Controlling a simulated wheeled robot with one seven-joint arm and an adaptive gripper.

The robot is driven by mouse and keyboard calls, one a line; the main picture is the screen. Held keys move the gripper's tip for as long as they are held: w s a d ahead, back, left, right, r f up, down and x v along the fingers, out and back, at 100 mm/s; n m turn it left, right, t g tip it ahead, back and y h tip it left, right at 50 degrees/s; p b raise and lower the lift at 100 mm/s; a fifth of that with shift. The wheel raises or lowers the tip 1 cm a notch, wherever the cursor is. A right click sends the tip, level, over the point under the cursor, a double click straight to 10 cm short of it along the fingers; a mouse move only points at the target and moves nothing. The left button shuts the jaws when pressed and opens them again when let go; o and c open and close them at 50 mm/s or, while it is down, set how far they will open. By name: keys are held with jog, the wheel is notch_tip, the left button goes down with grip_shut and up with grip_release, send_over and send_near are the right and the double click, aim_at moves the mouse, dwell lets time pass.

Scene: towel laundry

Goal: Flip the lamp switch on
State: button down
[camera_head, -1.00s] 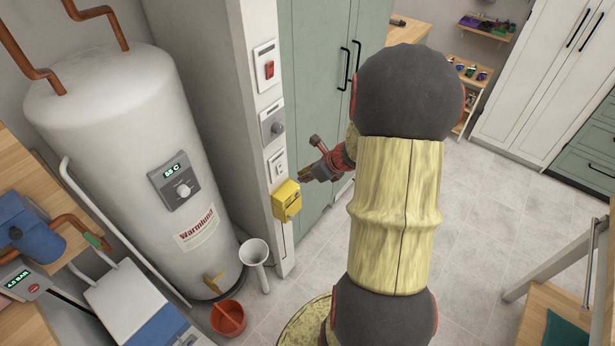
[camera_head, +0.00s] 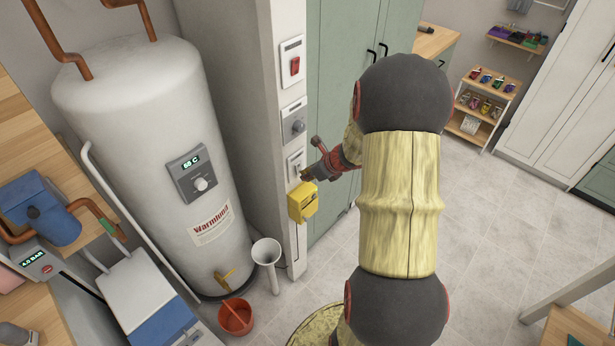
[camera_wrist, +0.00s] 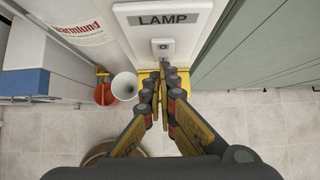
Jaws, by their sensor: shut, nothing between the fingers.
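The lamp switch (camera_head: 295,168) is a small white plate on the narrow wall post. In the wrist view, its plate carries the label LAMP (camera_wrist: 163,20) with a small grey switch element (camera_wrist: 163,45) on it. My gripper (camera_head: 306,174) is shut and empty. In the head view its tips overlap the lower right part of the switch plate. In the wrist view the fingertips (camera_wrist: 161,70) lie just below the switch element, in line with it. I cannot tell whether they touch the plate. The tips hide part of the switch in the head view.
Directly below the switch is a yellow box (camera_head: 302,203). Above it are a grey knob plate (camera_head: 295,124) and a red switch (camera_head: 294,66). A water heater (camera_head: 140,130), white funnel (camera_head: 266,252) and red bucket (camera_head: 236,317) stand left. Green cabinet doors (camera_head: 337,100) are right.

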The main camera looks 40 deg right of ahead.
jog(key=shift+w+f+b, duration=0.35)
jog(key=shift+r, duration=0.15)
jog(key=shift+r+p, duration=0.15)
jog(key=shift+p, duration=0.15)
